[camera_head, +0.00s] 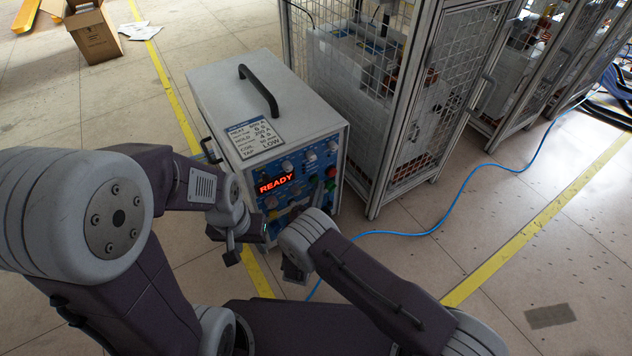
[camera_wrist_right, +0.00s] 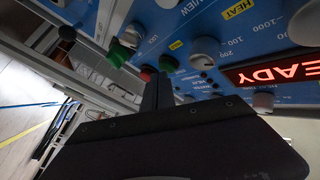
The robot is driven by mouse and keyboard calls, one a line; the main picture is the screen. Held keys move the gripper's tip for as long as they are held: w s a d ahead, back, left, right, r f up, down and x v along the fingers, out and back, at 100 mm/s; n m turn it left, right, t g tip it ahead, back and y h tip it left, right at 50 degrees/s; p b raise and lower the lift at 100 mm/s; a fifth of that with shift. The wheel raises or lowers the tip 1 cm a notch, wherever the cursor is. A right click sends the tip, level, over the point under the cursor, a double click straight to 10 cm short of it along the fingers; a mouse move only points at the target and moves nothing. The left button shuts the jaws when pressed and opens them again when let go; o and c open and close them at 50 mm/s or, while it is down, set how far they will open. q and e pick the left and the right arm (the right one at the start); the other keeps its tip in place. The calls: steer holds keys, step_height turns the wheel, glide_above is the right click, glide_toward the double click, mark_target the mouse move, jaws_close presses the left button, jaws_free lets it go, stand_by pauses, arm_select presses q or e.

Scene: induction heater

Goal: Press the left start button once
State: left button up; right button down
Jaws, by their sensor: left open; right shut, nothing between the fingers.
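The heater's blue front panel (camera_head: 292,166) faces my arms. In the right wrist view, which appears upside down, two green buttons flank a red button (camera_wrist_right: 148,73). The green button at the panel's left (camera_wrist_right: 168,64) is close to my right fingertips (camera_wrist_right: 160,78); contact cannot be told. The other green button (camera_wrist_right: 118,52) is at the panel's right. In the head view, a red button (camera_head: 331,172) and a green button (camera_head: 330,186) show; my right gripper (camera_head: 316,194) partly hides this area. My left gripper (camera_head: 257,236) is open, low at the panel's left.
A red display (camera_head: 276,183) reads READY, with several knobs around it. The heater has a black top handle (camera_head: 260,90). A wire-mesh cabinet (camera_head: 400,110) stands close on the right. A blue hose (camera_head: 440,225) crosses the floor; floor at the right is otherwise mostly open.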

steer(key=shift+w+a, duration=0.1)
stand_by(0.4)
steer(key=shift+s+d+p, duration=0.5)
steer(key=shift+s, duration=0.2)
steer(key=s+d+p, duration=0.1)
steer(key=s, duration=0.1)
steer(key=s+d+p, duration=0.1)
steer(key=s+d, duration=0.1)
steer(key=shift+p, duration=0.4)
stand_by(0.5)
